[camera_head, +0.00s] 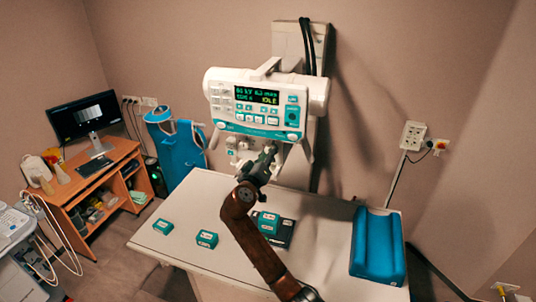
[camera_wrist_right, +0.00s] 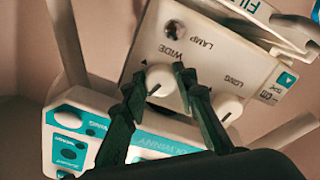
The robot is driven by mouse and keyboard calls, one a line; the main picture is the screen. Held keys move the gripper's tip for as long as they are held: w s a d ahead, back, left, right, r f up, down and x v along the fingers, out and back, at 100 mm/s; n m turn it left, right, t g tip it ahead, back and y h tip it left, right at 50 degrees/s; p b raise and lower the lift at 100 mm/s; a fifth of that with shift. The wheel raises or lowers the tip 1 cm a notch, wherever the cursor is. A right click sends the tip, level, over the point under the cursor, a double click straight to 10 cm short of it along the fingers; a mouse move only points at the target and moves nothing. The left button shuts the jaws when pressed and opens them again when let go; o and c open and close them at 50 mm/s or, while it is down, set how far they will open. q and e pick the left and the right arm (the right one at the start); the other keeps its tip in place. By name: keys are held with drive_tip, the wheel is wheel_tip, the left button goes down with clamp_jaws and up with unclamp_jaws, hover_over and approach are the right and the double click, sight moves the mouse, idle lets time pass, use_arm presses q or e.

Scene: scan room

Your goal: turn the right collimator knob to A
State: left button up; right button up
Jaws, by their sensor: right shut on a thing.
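The collimator panel (camera_wrist_right: 205,65) is a white box below the X-ray head, showing upside down in the right wrist view and partly in the head view (camera_head: 232,151). Two round white knobs show on it in the wrist view, one near the WIDE lettering (camera_wrist_right: 160,77) and the other near LONG (camera_wrist_right: 228,107). My right gripper (camera_wrist_right: 158,84) has its dark fingers on either side of the knob near WIDE and is shut on it. In the head view this gripper (camera_head: 268,153) covers part of the collimator. The knob's exact pointer setting is too small to read. My left gripper is out of view.
The X-ray head (camera_head: 262,105) with its display hangs above the table (camera_head: 320,235). Small teal boxes (camera_head: 207,239) and a blue cushion (camera_head: 378,245) lie on the table. A desk with a monitor (camera_head: 85,115) stands left.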

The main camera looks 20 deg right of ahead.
drive_tip(key=shift+r+n+p, duration=0.15)
drive_tip(key=shift+n+p, duration=1.1)
drive_tip(key=shift+n, duration=2.45)
drive_tip(key=o, duration=1.2)
drive_tip(key=shift+c, duration=0.2)
drive_tip(key=v, duration=1.2)
